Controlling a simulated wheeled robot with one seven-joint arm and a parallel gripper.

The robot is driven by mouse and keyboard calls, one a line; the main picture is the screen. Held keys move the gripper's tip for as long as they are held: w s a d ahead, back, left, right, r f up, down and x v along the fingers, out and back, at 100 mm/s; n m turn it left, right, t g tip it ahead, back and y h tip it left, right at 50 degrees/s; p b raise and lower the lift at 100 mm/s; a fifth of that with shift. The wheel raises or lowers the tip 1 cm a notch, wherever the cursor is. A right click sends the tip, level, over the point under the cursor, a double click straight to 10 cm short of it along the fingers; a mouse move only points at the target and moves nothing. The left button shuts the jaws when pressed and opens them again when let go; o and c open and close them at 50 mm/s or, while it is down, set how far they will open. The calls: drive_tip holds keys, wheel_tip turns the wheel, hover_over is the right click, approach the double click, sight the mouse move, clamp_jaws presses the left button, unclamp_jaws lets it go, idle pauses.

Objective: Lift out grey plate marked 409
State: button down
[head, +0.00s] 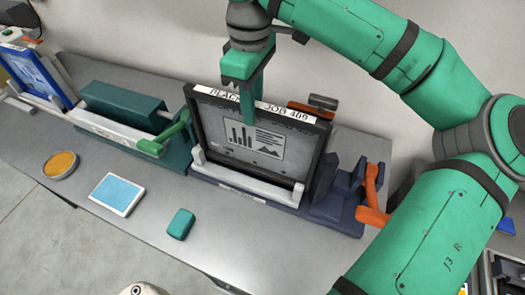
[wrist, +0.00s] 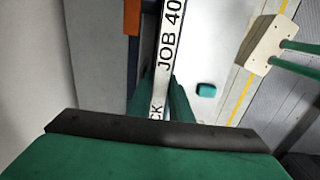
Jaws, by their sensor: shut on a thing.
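The grey plate (head: 215,125) has a dark frame and a white top label (head: 285,111) reading "BLACK JOB 409". It stands upright, slightly tilted, in a dark blue ink unit (head: 335,212) behind a white rail. My gripper (head: 247,108) comes down from above and is shut on the plate's top edge near its middle, covering part of the label. In the wrist view the label (wrist: 168,50) runs between the green fingers (wrist: 163,98). I cannot tell whether the plate's bottom edge is clear of the unit.
An orange lever (head: 374,200) stands at the unit's right. A teal unit (head: 125,108) with a green lever (head: 168,139) is close on the left, with a blue plate (head: 38,76) beyond. An orange-topped tin (head: 60,165), blue pad (head: 118,194) and teal block (head: 181,223) lie in front.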

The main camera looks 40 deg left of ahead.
drive_tip(key=shift+r, duration=4.05)
